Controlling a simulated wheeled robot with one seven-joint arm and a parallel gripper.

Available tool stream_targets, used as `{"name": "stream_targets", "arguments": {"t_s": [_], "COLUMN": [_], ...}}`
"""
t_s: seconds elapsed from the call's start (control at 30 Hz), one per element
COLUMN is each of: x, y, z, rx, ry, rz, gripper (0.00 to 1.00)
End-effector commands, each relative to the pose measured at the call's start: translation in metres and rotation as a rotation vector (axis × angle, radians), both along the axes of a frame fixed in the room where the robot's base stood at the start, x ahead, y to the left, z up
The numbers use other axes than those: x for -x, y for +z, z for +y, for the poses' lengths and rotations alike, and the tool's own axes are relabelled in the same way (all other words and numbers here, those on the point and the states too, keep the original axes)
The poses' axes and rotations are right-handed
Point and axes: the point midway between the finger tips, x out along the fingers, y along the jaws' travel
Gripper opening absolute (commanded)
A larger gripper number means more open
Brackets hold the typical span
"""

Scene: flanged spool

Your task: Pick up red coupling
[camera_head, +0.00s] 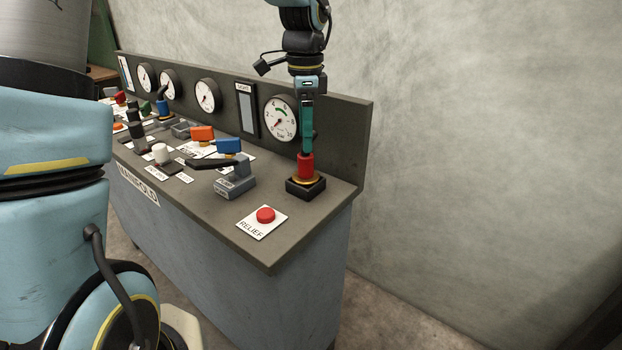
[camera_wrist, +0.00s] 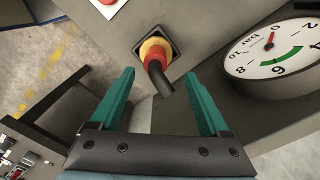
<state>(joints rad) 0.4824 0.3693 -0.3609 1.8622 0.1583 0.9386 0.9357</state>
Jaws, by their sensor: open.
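The red coupling (camera_head: 305,165) stands upright on a yellow ring and a black square base near the right end of the console top. In the wrist view the red coupling (camera_wrist: 156,55) shows beyond the fingertips, with a dark grey stub or hose end pointing toward me. My gripper (camera_head: 307,148) is above the coupling in the head view, its teal fingers pointing down. In the wrist view my gripper (camera_wrist: 160,80) has its two teal fingers spread apart, with nothing held between them. The coupling lies ahead of the gap; whether the fingers overlap its top is hard to tell.
A pressure gauge (camera_head: 280,118) on the back panel stands close behind the gripper. A red RELIEF button (camera_head: 265,215) is in front of the coupling. A blue-handled valve (camera_head: 230,165) and several other controls are to the left.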

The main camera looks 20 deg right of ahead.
Motion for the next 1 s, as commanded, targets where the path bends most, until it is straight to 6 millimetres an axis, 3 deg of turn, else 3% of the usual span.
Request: {"name": "stream_targets", "arguments": {"t_s": [0.37, 0.6, 0.9, 1.0], "x": [0.005, 0.008, 0.007, 0.007], "y": [-0.035, -0.068, -0.074, -0.074], "z": [0.002, 0.003, 0.003, 0.003], "rx": [-0.002, -0.002, 0.0, 0.0], "ry": [0.0, 0.001, 0.001, 0.001], "rz": [0.003, 0.001, -0.002, -0.002], "gripper": [0.8, 0.8, 0.8, 0.69]}}
